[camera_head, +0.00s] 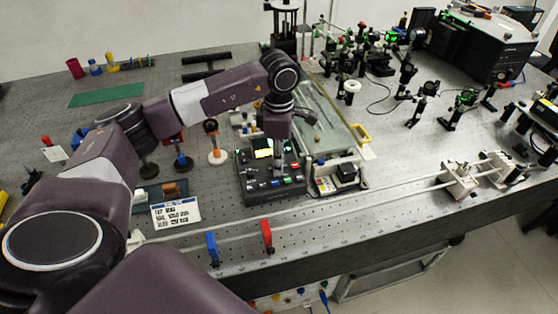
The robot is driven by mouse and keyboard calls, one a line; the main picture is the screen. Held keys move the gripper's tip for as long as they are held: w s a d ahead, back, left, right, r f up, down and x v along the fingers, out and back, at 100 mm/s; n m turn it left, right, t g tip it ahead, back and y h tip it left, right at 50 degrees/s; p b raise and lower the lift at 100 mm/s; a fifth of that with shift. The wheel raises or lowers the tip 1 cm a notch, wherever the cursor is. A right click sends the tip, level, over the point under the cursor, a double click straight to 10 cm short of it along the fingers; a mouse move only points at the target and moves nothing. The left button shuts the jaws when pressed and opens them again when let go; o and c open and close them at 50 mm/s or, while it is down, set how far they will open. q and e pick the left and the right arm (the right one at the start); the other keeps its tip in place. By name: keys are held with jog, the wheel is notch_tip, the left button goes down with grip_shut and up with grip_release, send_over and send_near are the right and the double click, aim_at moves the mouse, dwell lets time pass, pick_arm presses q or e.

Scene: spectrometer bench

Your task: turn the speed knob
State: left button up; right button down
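A black control box (245,192) sits on the bench in the middle of the view. It has a lit yellow-green display (263,153) and several small coloured knobs or buttons on its face. I cannot tell which of them is the speed knob. My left arm comes in from the left and bends down, so that my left gripper (276,145) is over the back of the box. Its fingers are small and dark against the box. I cannot tell whether they touch it or how far apart they are. My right gripper is out of view.
A second device (325,184) stands right beside the box, with a glass-topped tank (318,125) behind it. A white rail runs along the front, near red (266,236) and blue (212,249) clamps. A printed card (175,215) lies left. Optics mounts crowd the back right.

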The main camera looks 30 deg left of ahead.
pick_arm(q)
notch_tip(320, 180, up, 12)
dwell(0.4)
jog(key=shift+f, duration=0.15)
dwell(0.3)
